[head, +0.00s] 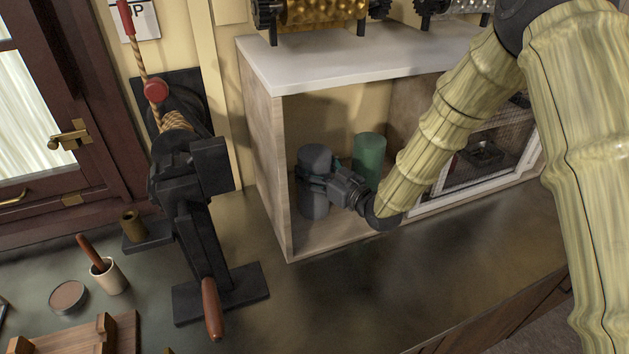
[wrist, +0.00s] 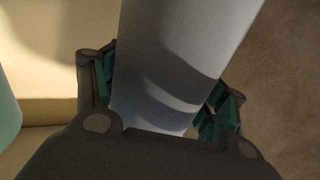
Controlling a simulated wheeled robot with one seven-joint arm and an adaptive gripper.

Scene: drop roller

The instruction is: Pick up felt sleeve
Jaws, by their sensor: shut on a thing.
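The felt sleeve, a grey upright cylinder (head: 314,204), stands in the left part of an open-fronted cabinet (head: 266,160). My gripper (head: 322,178) reaches in from the right and is shut on the sleeve around its upper half. In the wrist view the sleeve (wrist: 180,55) fills the middle between the two fingers of my gripper (wrist: 165,100). Parts of the sleeve are hidden behind the gripper. I cannot tell whether its base touches the cabinet floor.
A green cylinder (head: 369,152) stands close behind and right of the sleeve. The cabinet has a white top (head: 340,62) above and a mesh-fronted door (head: 490,155) at right. A black press (head: 205,220) stands left of the cabinet. The counter in front (head: 370,270) is clear.

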